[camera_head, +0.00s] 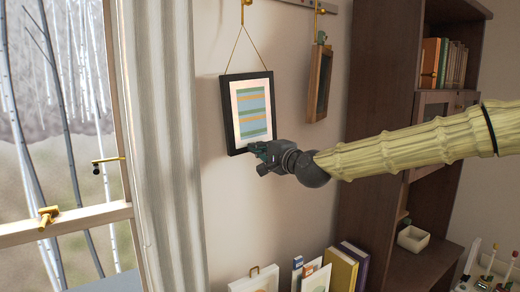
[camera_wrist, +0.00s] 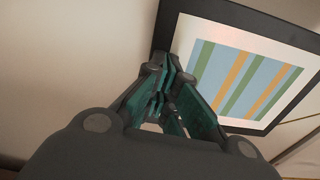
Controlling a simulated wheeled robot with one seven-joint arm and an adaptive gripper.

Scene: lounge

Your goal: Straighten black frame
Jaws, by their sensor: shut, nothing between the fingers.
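The black frame (camera_head: 228,113) hangs on the wall by a cord from a gold hook (camera_head: 246,3). It holds a print with blue, green and yellow stripes, and it looks slightly tilted. My gripper (camera_head: 252,148) is shut and empty at the frame's lower edge, near its bottom corner. In the wrist view my gripper (camera_wrist: 158,75) is close beside a corner of the black frame (camera_wrist: 165,38). I cannot tell whether the fingers touch it. The gripper hides a little of the frame's lower edge.
A brown wooden frame (camera_head: 319,84) hangs to the right. A curtain (camera_head: 165,140) and window are at the left. A dark bookcase (camera_head: 378,90) stands behind my arm at the right. Books (camera_head: 341,270) and prints (camera_head: 254,281) stand below.

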